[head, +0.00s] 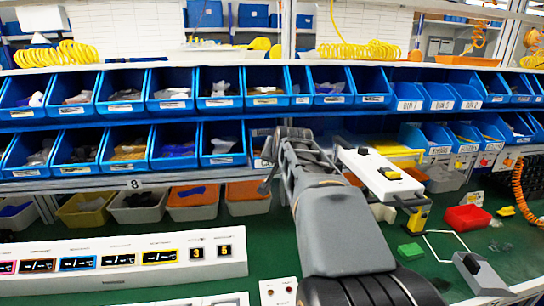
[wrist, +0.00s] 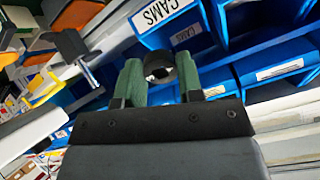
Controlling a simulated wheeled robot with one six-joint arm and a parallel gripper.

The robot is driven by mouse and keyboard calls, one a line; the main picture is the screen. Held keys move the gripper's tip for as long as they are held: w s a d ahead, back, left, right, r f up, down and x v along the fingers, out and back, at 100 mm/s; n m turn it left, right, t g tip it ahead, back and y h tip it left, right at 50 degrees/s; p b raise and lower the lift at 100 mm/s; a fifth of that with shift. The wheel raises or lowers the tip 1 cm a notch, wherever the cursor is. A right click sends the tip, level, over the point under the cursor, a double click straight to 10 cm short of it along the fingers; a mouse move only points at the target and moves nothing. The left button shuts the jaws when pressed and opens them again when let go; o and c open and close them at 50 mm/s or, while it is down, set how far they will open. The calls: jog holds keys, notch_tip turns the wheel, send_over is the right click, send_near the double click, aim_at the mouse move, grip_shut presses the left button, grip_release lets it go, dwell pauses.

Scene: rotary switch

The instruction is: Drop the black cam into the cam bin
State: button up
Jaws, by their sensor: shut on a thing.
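My gripper (wrist: 160,72) is shut on the black cam (wrist: 161,66), a dark round piece held between its two green fingers in the wrist view. A blue bin (wrist: 206,44) with CAMS labels is just beyond the fingertips, and the cam appears in front of it. I cannot tell whether the cam is over the bin's opening. In the head view my arm reaches toward the lower row of blue bins, and my wrist hides that part of the row. The cam cannot be made out there.
Two rows of blue bins (head: 174,143) line the shelf, close together on both sides of my arm. A white box with a black knob (head: 389,172) stands right of my arm. A red bin (head: 467,217) and a green block (head: 411,251) are on the green bench.

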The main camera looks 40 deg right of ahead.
jog(key=shift+w+d+p, duration=0.3)
jog(key=shift+w+d, duration=0.1)
jog(key=shift+w, duration=0.15)
jog(key=w+d+f+p, duration=0.1)
jog(key=w+d+p, duration=0.1)
jog(key=w, duration=0.2)
jog(key=w+d+f+p, duration=0.1)
jog(key=w+d+p, duration=0.1)
jog(key=w, duration=0.2)
jog(key=w+d+p, duration=0.2)
jog(key=w, duration=0.3)
jog(key=shift+d+f, duration=0.15)
jog(key=shift+f, duration=0.25)
jog(key=o, duration=1)
jog(key=shift+c, duration=0.2)
jog(key=shift+s, duration=0.1)
jog(key=b+v, duration=0.3)
jog(key=v, duration=1)
jog(key=shift+s+a+r, duration=0.2)
jog(key=shift+s, duration=0.1)
jog(key=shift+d, duration=0.1)
